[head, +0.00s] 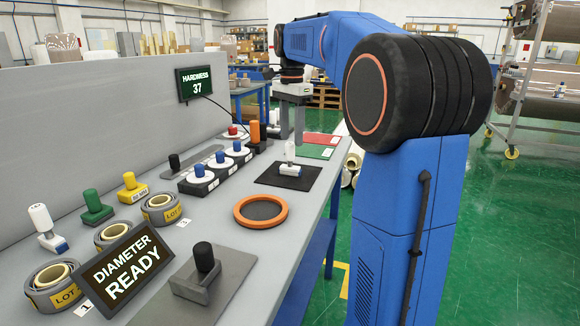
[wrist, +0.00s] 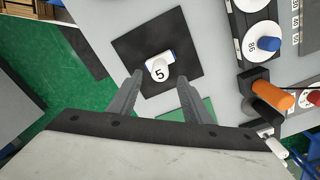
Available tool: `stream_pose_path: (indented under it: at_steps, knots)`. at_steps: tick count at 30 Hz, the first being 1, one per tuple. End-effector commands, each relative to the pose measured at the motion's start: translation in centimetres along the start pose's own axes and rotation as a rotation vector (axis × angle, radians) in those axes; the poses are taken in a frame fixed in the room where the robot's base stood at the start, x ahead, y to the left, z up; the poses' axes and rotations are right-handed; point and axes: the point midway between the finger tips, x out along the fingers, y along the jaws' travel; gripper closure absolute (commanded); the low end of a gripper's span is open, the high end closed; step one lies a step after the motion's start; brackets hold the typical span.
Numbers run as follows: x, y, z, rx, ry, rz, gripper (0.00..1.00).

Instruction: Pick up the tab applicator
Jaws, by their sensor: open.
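A tool with an upright white handle and a white-and-blue base, which looks like the tab applicator (head: 290,153), stands on a black square mat (head: 272,180). In the wrist view the tool (wrist: 160,68) shows a "5" on its handle top, with the black mat (wrist: 128,45) around it. My gripper (head: 291,126) is open and empty above the tool, fingers pointing down. A similar white-handled tool (head: 45,226) stands at the near left.
Blue-knobbed blocks (head: 199,172) and an orange cylinder (head: 254,133) stand left of the mat. An orange ring (head: 260,222) and a black-knobbed grey block (head: 203,262) are nearer. Green (head: 97,210) and yellow (head: 130,184) handled tools and wrapped rolls (head: 160,208) line the left.

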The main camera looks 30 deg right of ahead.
Motion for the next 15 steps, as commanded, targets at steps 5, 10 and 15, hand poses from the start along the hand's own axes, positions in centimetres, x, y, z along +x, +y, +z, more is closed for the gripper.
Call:
stream_pose_path:
  at_steps: [5, 10, 15]
  knots:
    - [1.4, 0.1, 0.2, 0.0, -0.001, 0.002, 0.55]
    - [3.7, 0.1, 0.5, 0.0, 0.0, 0.001, 0.55]
    - [5.1, 0.1, 0.4, 0.0, 0.0, 0.0, 0.55]
